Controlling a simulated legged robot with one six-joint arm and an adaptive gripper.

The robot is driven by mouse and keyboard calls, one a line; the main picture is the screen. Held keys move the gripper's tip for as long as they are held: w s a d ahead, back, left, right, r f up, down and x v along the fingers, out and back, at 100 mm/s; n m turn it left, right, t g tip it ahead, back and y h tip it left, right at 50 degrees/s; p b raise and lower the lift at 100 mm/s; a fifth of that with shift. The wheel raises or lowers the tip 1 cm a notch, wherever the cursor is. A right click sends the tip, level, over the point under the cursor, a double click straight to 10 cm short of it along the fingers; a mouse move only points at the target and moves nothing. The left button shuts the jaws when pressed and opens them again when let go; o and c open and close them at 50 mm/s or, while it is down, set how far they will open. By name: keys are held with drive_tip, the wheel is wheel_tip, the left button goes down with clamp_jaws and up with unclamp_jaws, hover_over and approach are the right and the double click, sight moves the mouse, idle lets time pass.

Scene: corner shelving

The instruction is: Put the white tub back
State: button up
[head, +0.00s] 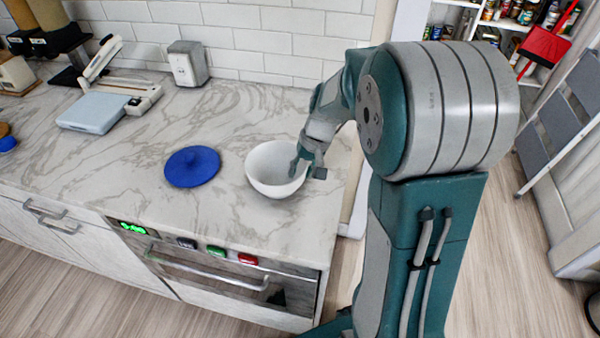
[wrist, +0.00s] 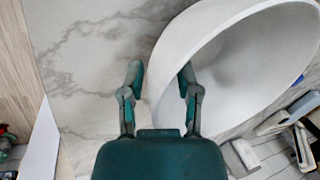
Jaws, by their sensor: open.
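The white tub (head: 262,168) is an open, empty round bowl standing on the marble counter near its right end. It fills the upper right of the wrist view (wrist: 232,75). My gripper (head: 307,170) is at the tub's right rim, pointing down, with its fingers open. In the wrist view my gripper (wrist: 161,78) straddles the rim, one finger outside the wall and the other on the inner side. I cannot tell whether either finger touches the wall.
A round blue lid (head: 192,167) lies on the counter left of the tub. A pale blue scale (head: 95,112) and a grey box (head: 188,63) stand farther back. The counter (head: 120,180) is bare around the lid. Stocked shelves (head: 510,20) and a stepladder (head: 560,120) are at the right.

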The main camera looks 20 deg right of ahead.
drive_tip(key=w+v, duration=0.1)
drive_tip(key=v, duration=1)
drive_tip(key=s+a+r+n+t+h, duration=0.1)
drive_tip(key=s+a, duration=0.3)
drive_tip(key=s, duration=0.5)
drive_tip(key=s+a+r+n+t+h, duration=0.1)
drive_tip(key=s+a+r+t+h, duration=0.1)
drive_tip(key=s, duration=0.8)
drive_tip(key=a+t, duration=0.1)
drive_tip(key=a, duration=0.1)
drive_tip(key=shift+s+a+r+n+t, duration=0.2)
drive_tip(key=shift+a+r+n+t, duration=0.1)
drive_tip(key=shift+t, duration=0.1)
drive_tip(key=shift+s, duration=0.1)
